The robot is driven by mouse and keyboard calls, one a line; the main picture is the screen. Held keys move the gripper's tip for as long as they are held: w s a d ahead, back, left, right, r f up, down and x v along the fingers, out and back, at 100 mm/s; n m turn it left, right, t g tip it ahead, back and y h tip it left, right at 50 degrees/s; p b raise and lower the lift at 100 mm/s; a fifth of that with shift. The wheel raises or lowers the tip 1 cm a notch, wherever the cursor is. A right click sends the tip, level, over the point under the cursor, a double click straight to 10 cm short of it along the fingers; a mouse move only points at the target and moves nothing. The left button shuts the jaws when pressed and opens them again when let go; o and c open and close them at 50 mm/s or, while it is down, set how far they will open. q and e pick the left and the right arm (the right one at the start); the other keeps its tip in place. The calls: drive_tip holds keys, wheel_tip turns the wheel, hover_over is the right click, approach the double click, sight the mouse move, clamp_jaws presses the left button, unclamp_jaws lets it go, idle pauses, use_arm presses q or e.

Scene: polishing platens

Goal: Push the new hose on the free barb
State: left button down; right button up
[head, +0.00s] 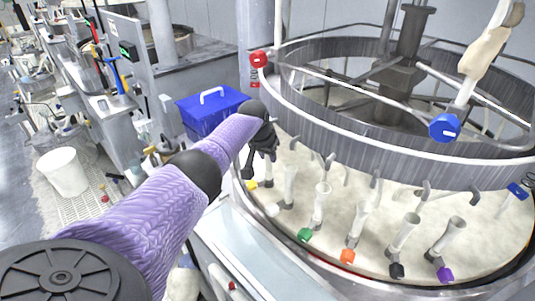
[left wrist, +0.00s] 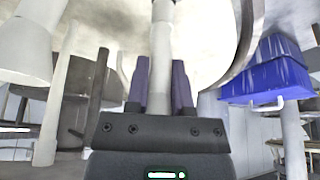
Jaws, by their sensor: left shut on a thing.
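My left gripper (head: 262,152) is over the near left edge of the round pale platen (head: 330,190). In the left wrist view, my left gripper (left wrist: 160,88) is shut on a whitish hose (left wrist: 161,45), with a dark purple finger on each side. In the head view, a short pale piece (head: 268,172) shows below the fingers, near a yellow tag (head: 251,185). Bent grey barbs (head: 328,162) stand along the inner ring. I cannot tell which barb is free, nor whether the held hose touches one. My right gripper is not in view.
Several upright whitish tubes (head: 321,205) with coloured tags stand close together right of my gripper. A blue box (head: 212,108) is behind my forearm. A metal ring wall (head: 380,145) and a blue-ended pipe (head: 445,127) are at the right.

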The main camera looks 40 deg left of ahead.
use_arm(q)
drive_tip(key=shift+f+b, duration=0.9)
drive_tip(key=shift+f, duration=0.3)
drive_tip(key=shift+c, duration=2)
unclamp_jaws()
drive_tip(key=p+v, duration=0.2)
drive_tip(key=v, duration=0.1)
drive_tip(key=shift+w+a+r+p, duration=0.1)
drive_tip(key=shift+p, duration=0.2)
drive_tip(key=v, duration=0.6)
drive_tip(key=shift+s+r+p, duration=0.3)
drive_tip(key=shift+r+p, duration=0.05)
drive_tip(key=shift+p, duration=0.1)
